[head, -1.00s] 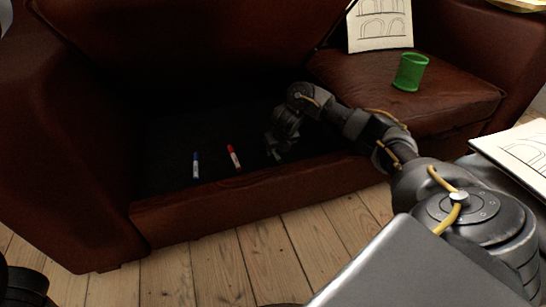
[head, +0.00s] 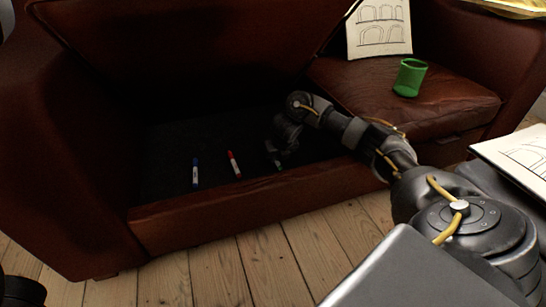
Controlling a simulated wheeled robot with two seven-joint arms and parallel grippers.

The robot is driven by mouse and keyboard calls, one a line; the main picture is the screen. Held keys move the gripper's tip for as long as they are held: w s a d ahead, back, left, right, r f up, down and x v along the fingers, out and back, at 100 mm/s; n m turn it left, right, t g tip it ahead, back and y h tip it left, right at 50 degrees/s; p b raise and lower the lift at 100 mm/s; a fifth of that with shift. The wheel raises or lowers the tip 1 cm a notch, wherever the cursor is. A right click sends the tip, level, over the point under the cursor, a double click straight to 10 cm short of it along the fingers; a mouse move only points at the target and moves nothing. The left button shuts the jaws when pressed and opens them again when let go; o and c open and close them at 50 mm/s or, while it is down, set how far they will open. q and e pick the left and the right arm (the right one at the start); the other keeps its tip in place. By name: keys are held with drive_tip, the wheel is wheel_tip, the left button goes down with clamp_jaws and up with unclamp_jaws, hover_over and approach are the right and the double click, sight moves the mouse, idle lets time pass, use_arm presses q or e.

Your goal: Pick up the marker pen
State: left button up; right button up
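My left gripper is not in view.
The sofa's front rail (head: 250,194) edges the open space. A green cup (head: 409,77) and a drawing of arches (head: 379,27) are on the right seat cushion (head: 400,98). Another arch drawing (head: 520,152) lies at right. The wooden floor in front (head: 270,262) is clear.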

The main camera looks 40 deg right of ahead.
clamp_jaws()
